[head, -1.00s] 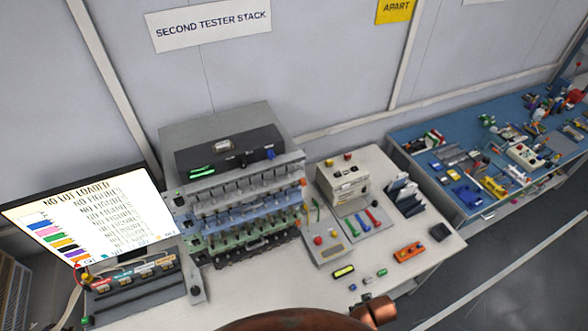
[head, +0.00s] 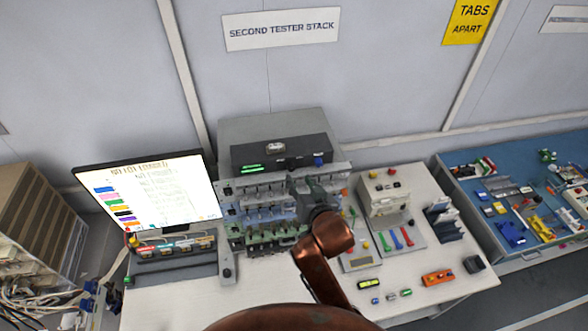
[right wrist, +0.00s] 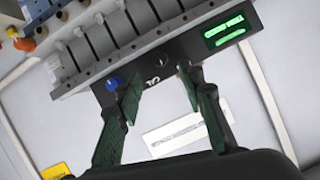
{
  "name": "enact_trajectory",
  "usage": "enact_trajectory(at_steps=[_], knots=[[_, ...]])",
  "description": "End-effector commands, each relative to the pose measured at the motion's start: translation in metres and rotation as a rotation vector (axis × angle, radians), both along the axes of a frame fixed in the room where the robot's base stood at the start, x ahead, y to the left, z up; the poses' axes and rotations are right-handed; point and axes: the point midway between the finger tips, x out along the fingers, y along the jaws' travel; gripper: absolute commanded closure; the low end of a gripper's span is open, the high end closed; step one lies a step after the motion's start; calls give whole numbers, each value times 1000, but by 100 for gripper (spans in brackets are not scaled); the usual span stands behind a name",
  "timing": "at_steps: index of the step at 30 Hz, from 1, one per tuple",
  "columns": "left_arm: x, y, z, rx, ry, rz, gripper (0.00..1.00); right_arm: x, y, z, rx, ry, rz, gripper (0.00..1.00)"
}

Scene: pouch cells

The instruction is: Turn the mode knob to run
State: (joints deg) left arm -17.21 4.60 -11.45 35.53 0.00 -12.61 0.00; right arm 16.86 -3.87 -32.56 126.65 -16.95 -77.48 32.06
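A dark control unit (head: 270,150) sits on top of the tester stack. Its face has a lit green display (head: 251,168) on the left and a blue knob (head: 318,161) on the right. In the right wrist view the same display (right wrist: 224,30) and blue knob (right wrist: 116,83) show, with small dark controls between them. I cannot tell which control is the mode knob or read its setting. My right gripper (head: 303,184) is in front of the stack, just below the unit's right part. In the right wrist view its green fingers (right wrist: 160,80) are apart and empty. My left gripper is out of view.
Rows of cell fixtures (head: 262,212) fill the stack under the unit. A lit monitor (head: 150,195) stands left. A small tester box (head: 384,194) and loose parts lie right. A blue-topped bench (head: 480,205) is farther right, with an open floor gap in front.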

Motion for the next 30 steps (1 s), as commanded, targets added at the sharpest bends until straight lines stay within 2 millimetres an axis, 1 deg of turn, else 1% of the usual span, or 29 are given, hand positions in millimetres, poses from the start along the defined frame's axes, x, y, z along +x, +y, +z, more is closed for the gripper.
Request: enact_trajectory(at_steps=[2,9,15,19,26,27,30], knots=[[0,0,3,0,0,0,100,6,3,0,1,-2,0,64],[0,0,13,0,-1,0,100,39,12,-14,-2,0,-1,64],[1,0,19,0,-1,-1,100,61,18,-23,0,0,-1,64],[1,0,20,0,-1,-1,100,67,20,-27,0,-1,0,64],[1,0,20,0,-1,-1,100,68,21,-28,0,-1,0,64],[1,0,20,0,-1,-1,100,67,21,-28,0,-1,0,65],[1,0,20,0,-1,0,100,67,20,-28,0,-1,0,72]])
